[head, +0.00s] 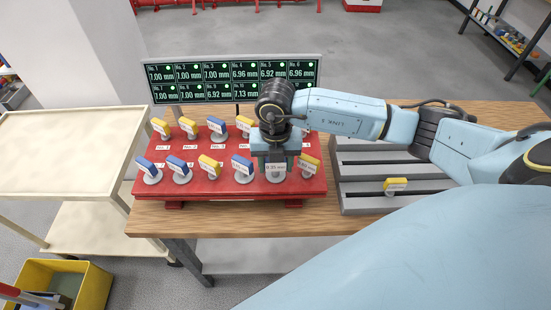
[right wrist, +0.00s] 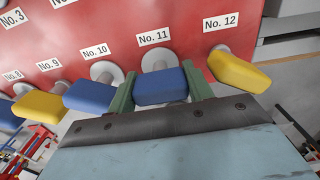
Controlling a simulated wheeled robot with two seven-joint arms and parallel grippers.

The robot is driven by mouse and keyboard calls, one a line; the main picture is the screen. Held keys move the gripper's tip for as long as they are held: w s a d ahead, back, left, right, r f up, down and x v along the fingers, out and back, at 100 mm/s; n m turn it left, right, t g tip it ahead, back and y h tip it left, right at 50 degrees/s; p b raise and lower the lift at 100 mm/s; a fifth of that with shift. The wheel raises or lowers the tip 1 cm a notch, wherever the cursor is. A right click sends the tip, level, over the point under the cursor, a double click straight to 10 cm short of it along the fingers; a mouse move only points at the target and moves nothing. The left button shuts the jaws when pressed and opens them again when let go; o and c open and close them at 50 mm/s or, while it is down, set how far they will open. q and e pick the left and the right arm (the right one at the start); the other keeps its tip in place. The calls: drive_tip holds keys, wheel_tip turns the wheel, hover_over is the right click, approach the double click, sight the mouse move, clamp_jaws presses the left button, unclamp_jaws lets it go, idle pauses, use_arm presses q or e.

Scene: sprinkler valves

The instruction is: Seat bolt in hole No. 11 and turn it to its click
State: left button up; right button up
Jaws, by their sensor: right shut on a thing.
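The blue-headed bolt (right wrist: 160,88) stands at hole No. 11, under the label "No. 11" (right wrist: 154,38) on the red block (head: 230,190). My right gripper (right wrist: 161,90) is shut on this blue head, one green finger on each side. A round pale collar shows behind the head; how deep the bolt sits is hidden. In the head view my right gripper (head: 275,160) is over the front row, second from the right, and covers most of this bolt. The display (head: 235,75) shows readings for several holes; those of No. 11 and No. 12 are hidden by my arm. My left gripper is not in view.
Close neighbours are a yellow bolt (right wrist: 238,72) at No. 12 and a blue one (right wrist: 90,96) at No. 10. A grey slotted rack (head: 360,200) with one yellow bolt (head: 396,186) stands right. A cream cart (head: 60,150) and yellow bin (head: 90,285) are left.

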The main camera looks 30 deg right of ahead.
drive_tip(key=shift+m, duration=0.5)
drive_tip(key=m+p, duration=0.2)
drive_tip(key=m, duration=0.2)
drive_tip(key=shift+r+m+p, duration=0.15)
drive_tip(key=shift+m+p, duration=0.25)
drive_tip(key=o, duration=1.1)
wheel_tip(320, 180, up, 9)
drive_tip(key=p, duration=0.7)
